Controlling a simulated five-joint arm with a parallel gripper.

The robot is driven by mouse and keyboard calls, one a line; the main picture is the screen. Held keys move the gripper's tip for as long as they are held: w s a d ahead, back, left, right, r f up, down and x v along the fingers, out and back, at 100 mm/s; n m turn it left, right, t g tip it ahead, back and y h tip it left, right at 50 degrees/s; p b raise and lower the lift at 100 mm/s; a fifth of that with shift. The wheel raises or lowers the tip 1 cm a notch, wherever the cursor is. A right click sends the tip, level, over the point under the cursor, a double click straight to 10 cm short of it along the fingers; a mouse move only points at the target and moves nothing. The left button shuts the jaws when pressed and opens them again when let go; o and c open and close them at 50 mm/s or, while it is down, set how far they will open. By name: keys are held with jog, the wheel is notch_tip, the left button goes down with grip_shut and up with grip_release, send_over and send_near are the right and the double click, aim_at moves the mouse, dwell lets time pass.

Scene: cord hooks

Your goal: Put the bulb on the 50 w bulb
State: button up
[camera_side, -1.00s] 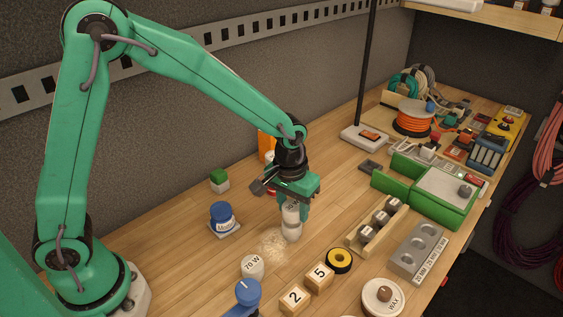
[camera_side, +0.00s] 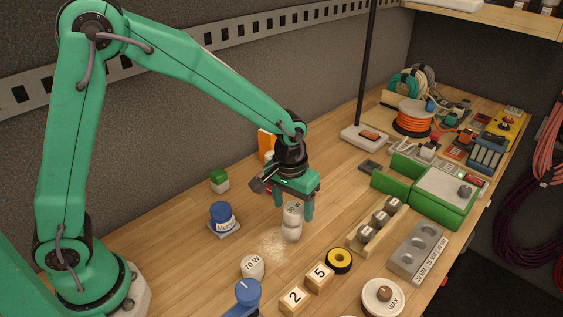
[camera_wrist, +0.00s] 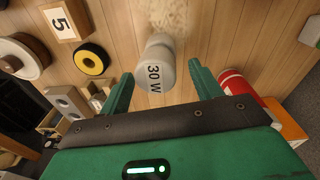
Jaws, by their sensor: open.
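A pale bulb marked 30 W (camera_side: 292,210) stands upright on top of another pale bulb (camera_side: 291,234), whose marking I cannot read. The two form a short stack on the wooden bench. My gripper (camera_side: 294,206) is above the stack, pointing down, with its green fingers apart on either side of the upper bulb's top. In the wrist view the 30 W bulb (camera_wrist: 157,66) shows between and beyond the spread fingers. It mostly hides the lower bulb there. A third bulb marked 70 W (camera_side: 252,266) stands apart, nearer the camera.
A pale granular patch (camera_side: 272,245) lies beside the stack. Number blocks 2 (camera_side: 295,299) and 5 (camera_side: 320,276), a yellow-black roll (camera_side: 339,261) and a wooden rack (camera_side: 376,228) stand nearby. A blue jar (camera_side: 222,217) is to the left. Bare bench lies between these.

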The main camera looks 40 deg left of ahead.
aim_at(290, 207)
notch_tip(290, 207, up, 11)
jog(key=shift+s+r, duration=0.2)
jog(key=shift+s, duration=0.25)
dwell(0.6)
jog(key=s+a+r+m+t, duration=0.1)
jog(key=s+a+r+t, duration=0.1)
jog(key=s+a, duration=0.4)
jog(key=s+a+r+t, duration=0.2)
jog(key=s+a, duration=0.5)
jog(key=s, duration=0.4)
jog(key=shift+s+r+m+t, duration=0.25)
jog(key=shift+r+m+t, duration=0.15)
jog(key=shift+r, duration=0.4)
